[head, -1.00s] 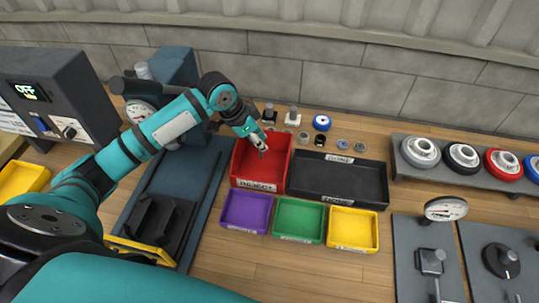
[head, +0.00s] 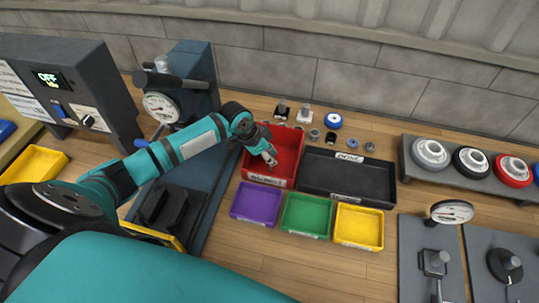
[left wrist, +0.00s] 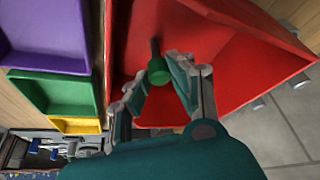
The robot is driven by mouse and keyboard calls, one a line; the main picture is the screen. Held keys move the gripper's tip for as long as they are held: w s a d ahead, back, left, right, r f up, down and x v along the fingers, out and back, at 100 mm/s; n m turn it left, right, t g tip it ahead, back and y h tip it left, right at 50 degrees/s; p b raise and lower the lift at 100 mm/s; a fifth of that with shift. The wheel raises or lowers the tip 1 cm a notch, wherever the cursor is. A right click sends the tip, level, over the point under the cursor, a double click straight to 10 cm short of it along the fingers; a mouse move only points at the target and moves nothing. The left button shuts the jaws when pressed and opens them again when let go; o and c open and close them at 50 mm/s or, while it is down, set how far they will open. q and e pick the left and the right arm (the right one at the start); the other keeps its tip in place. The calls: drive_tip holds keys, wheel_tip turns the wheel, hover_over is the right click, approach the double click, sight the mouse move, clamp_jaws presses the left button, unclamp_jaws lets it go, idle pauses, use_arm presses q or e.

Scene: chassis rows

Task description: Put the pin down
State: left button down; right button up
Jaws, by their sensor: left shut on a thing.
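My left gripper (head: 270,159) is over the red bin (head: 292,140) labelled REJECT in the head view. In the left wrist view its two fingers (left wrist: 158,82) are shut on the pin (left wrist: 158,70), which has a green round head and a darker shaft. The pin is over the red bin's inside; I cannot tell whether it touches the floor. In the head view the pin is too small to make out. My right gripper is not in view.
A black tray (head: 347,179) marked DONE stands right of the red bin. Purple (head: 256,203), green (head: 306,215) and yellow (head: 358,227) trays stand in front. Small parts stand behind. A dial-gauge press (head: 185,95) stands to the left.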

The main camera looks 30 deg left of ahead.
use_arm(q)
drive_tip(key=c, duration=1.1)
unclamp_jaws()
drive_tip(key=shift+f, duration=0.1)
drive_tip(key=shift+c, duration=0.2)
drive_tip(key=b+v, duration=0.1)
drive_tip(key=v, duration=0.6)
drive_tip(key=shift+r, duration=0.35)
drive_tip(key=shift+s, duration=0.1)
